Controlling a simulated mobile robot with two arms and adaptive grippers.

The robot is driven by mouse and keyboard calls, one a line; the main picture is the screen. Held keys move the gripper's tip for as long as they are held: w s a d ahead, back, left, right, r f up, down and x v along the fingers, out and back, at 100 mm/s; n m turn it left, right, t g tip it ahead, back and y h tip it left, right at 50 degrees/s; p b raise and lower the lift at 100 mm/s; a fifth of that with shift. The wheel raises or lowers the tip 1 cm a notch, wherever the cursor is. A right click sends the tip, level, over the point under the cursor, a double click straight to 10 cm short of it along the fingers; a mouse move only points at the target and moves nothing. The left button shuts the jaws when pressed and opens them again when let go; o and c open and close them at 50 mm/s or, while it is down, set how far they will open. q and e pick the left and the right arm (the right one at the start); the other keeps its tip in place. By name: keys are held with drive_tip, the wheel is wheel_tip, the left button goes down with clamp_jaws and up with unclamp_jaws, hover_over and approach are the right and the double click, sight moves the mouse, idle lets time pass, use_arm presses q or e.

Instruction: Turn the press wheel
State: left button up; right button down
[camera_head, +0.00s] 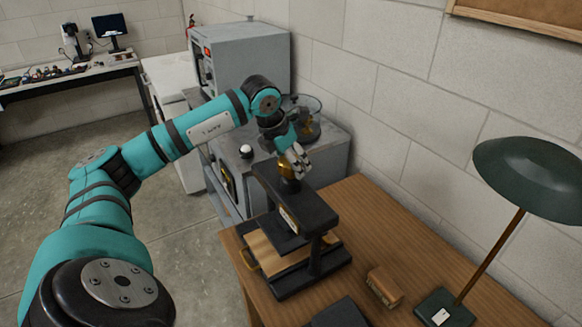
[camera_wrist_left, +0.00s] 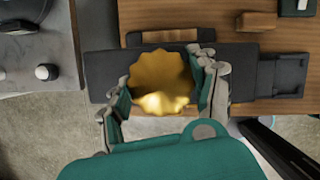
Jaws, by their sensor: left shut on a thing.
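The press wheel (camera_wrist_left: 160,82) is a gold, scalloped knob on top of the black press. In the head view the wheel (camera_head: 287,172) is partly hidden by my gripper. The black press (camera_head: 318,218) stands on the wooden table, with a wooden board (camera_head: 268,252) in its base. My left gripper (camera_head: 295,160) reaches down onto the wheel from above. In the left wrist view my left gripper (camera_wrist_left: 162,95) has its fingers on either side of the wheel, shut on it. My right gripper is not in view.
The wooden table (camera_head: 385,240) holds a small brown block (camera_head: 384,288) and a green desk lamp (camera_head: 530,175) at the right. A grey cabinet (camera_head: 320,160) stands behind the press, against the wall. A workbench (camera_head: 70,72) is at the far left.

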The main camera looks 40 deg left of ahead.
use_arm(q)
drive_tip(key=shift+m+h, duration=0.4)
drive_tip(key=shift+m, duration=0.6)
drive_tip(key=m+h, duration=0.1)
drive_tip(key=m, duration=0.1)
drive_tip(key=shift+r+m+g, duration=0.1)
drive_tip(key=shift+m+g, duration=0.2)
drive_tip(key=m+h, duration=0.1)
drive_tip(key=m, duration=0.1)
drive_tip(key=shift+m, duration=0.4)
drive_tip(key=m+g+h+p, duration=0.1)
drive_tip(key=m+g, duration=0.1)
drive_tip(key=m, duration=0.2)
drive_tip(key=shift+m, duration=0.3)
drive_tip(key=m, duration=0.2)
drive_tip(key=m+g, duration=0.1)
drive_tip(key=m, duration=0.1)
drive_tip(key=shift+g+h+p, duration=0.3)
drive_tip(key=shift+p, duration=0.05)
drive_tip(key=m+g, duration=0.1)
drive_tip(key=m, duration=0.2)
drive_tip(key=m+g, duration=0.1)
drive_tip(key=m, duration=0.1)
drive_tip(key=shift+m, duration=0.4)
